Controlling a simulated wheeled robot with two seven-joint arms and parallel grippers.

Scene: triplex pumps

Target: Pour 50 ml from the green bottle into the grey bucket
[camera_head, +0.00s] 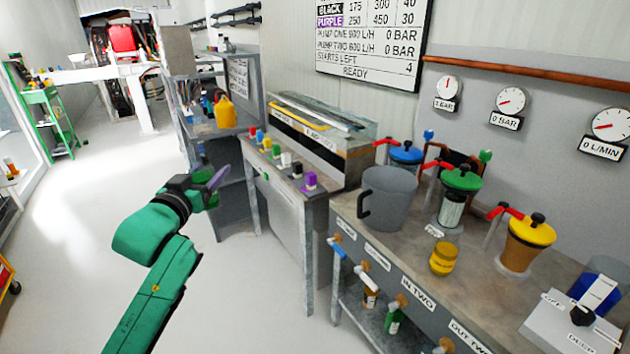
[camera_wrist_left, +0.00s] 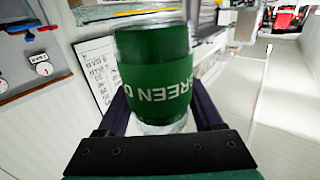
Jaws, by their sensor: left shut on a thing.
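My left gripper (camera_head: 208,187) is out over the floor, left of the benches. It is shut on the green bottle (camera_wrist_left: 155,75), which fills the middle of the left wrist view between the two fingers. The bottle has a green band with white letters and a clear part near the gripper. In the head view only a small green part of it (camera_head: 212,202) shows beside the fingers. The grey bucket (camera_head: 390,195), with a dark handle on its left, stands on the right bench, well apart from the bottle. Its inside bottom is hidden. My right gripper is not in view.
Blue (camera_head: 406,153), green (camera_head: 462,181) and yellow (camera_head: 533,232) lidded pumps with red levers stand behind and right of the bucket. A yellow jar (camera_head: 443,258) stands in front. A side bench (camera_head: 287,177) carries several small coloured bottles.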

